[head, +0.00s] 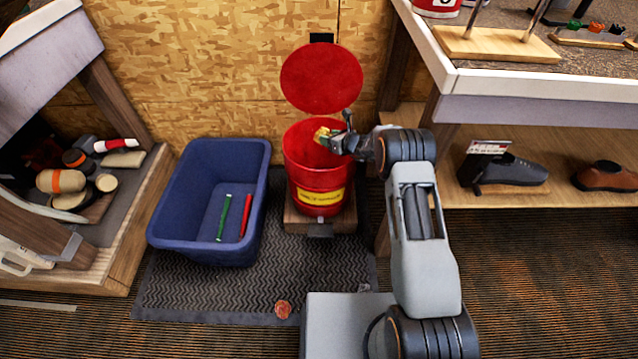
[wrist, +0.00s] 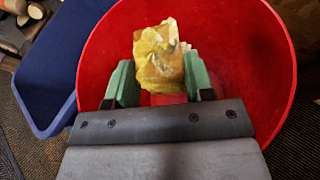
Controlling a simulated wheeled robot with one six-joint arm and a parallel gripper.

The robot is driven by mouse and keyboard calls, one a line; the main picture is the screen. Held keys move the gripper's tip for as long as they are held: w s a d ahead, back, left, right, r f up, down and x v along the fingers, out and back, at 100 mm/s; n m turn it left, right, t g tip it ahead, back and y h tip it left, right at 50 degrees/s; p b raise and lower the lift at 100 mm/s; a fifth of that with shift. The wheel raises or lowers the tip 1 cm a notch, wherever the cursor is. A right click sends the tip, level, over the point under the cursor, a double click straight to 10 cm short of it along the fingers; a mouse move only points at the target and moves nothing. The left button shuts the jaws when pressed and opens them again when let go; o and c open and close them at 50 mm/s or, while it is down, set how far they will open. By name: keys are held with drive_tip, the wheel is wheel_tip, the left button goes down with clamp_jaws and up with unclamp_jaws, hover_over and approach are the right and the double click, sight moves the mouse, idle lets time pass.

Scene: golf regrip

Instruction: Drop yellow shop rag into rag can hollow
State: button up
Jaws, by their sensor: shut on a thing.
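The yellow shop rag (head: 322,135) is crumpled and stained, and it shows large in the wrist view (wrist: 160,56). My gripper (head: 332,140) is shut on it, with a green finger pad on each side of the rag in the wrist view (wrist: 158,84). The red rag can (head: 318,178) stands open with its round lid (head: 322,80) raised behind it. The rag and fingers are over the can's mouth, and the red inner wall (wrist: 235,60) surrounds them in the wrist view. How deep the rag sits in the hollow is hard to tell. The can's bottom is mostly hidden.
A blue bin (head: 180,215) with a green and a red grip inside stands left of the can. A workbench (head: 540,108) with shoes on its lower shelf is at the right. A dark mat (head: 200,295) lies in front, with a small reddish object (head: 283,309) on it.

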drive_tip(key=shift+d+f+b, duration=0.1)
drive_tip(key=shift+f+b, duration=0.25)
drive_tip(key=shift+f, duration=0.75)
drive_tip(key=o, duration=1)
drive_tip(key=shift+d+r, duration=0.1)
drive_tip(key=shift+p+v, duration=1.1)
drive_tip(key=shift+v, duration=2.6)
